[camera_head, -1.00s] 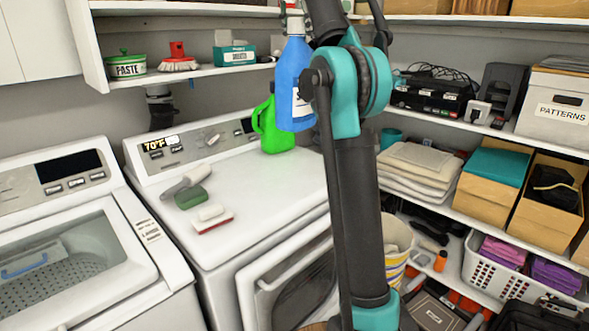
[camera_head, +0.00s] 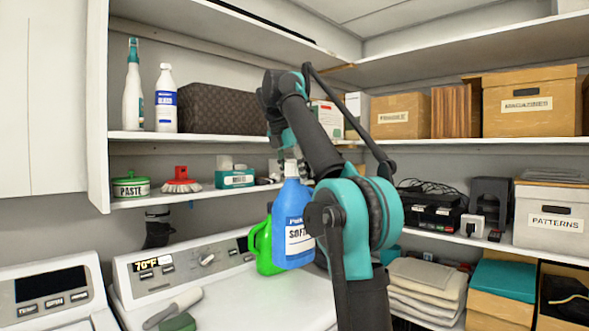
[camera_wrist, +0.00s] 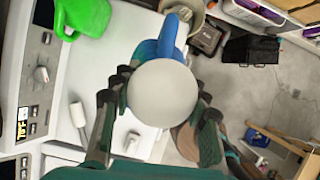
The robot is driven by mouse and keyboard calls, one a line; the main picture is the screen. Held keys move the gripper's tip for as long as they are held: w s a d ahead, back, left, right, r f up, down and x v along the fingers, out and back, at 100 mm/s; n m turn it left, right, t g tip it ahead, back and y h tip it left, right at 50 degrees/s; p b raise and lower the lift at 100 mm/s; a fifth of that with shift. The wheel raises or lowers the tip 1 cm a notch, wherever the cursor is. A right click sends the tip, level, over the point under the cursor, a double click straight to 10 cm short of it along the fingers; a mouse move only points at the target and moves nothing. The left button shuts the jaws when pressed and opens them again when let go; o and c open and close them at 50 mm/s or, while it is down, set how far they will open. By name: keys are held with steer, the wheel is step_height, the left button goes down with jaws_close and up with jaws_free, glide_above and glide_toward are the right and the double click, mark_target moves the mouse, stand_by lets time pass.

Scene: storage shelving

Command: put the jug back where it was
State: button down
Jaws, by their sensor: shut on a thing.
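A blue jug (camera_head: 294,222) with a white label reading "SOFT…" and a pale cap is upright in front of the green jug in the head view. In the wrist view its round white cap (camera_wrist: 163,93) hides much of its body, and a blue handle (camera_wrist: 170,38) shows beyond. My gripper (camera_head: 289,160) is shut on the blue jug near its cap, from above. The green jug (camera_head: 263,246) stands on the white machine, partly hidden by the blue one. It also shows in the wrist view (camera_wrist: 82,17). I cannot tell whether the blue jug's base touches anything.
A low shelf above the machine holds a paste tub (camera_head: 131,187), a red brush (camera_head: 181,181) and a teal box (camera_head: 235,179). Right-hand shelves are full. The machine top (camera_head: 240,300) has clear room in front.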

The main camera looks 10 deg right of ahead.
mark_target(284, 192)
step_height(284, 192, down, 16)
steer(key=shift+r, duration=0.15)
stand_by(0.7)
steer(key=c, duration=0.9)
jaws_free()
steer(key=shift+o, duration=0.4)
steer(key=v, duration=1.2)
steer(key=shift+s, duration=0.1)
